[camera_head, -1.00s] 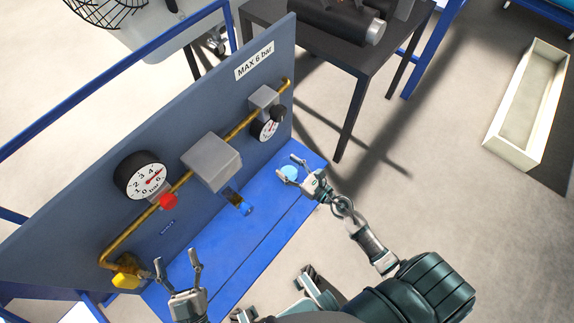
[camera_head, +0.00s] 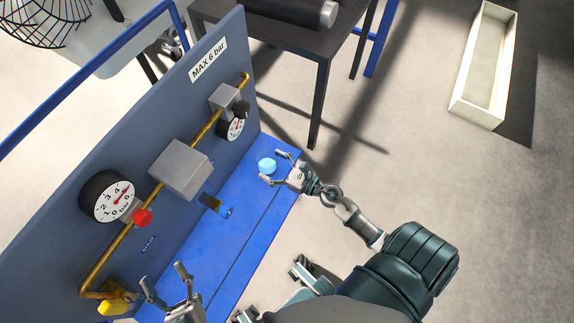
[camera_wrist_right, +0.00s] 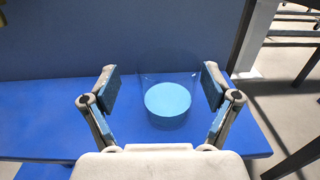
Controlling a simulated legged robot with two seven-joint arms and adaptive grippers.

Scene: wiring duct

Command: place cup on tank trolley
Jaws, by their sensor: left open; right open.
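The cup (camera_head: 266,165) is clear with a light blue bottom or content. It stands on the blue shelf of the tank trolley (camera_head: 213,262), near the shelf's far right end. In the right wrist view the cup (camera_wrist_right: 168,100) is upright between the spread fingers of my right gripper (camera_wrist_right: 160,90), with a gap on each side. My right gripper (camera_head: 277,168) is open beside the cup in the head view. My left gripper (camera_head: 164,283) is open and empty over the near left part of the shelf.
The trolley's upright panel (camera_head: 130,140) carries a yellow pipe, a large gauge (camera_head: 108,196), a small gauge (camera_head: 236,127) and a grey box (camera_head: 180,169). A dark table (camera_head: 290,45) stands behind. A cream open box (camera_head: 484,65) lies on the floor at right.

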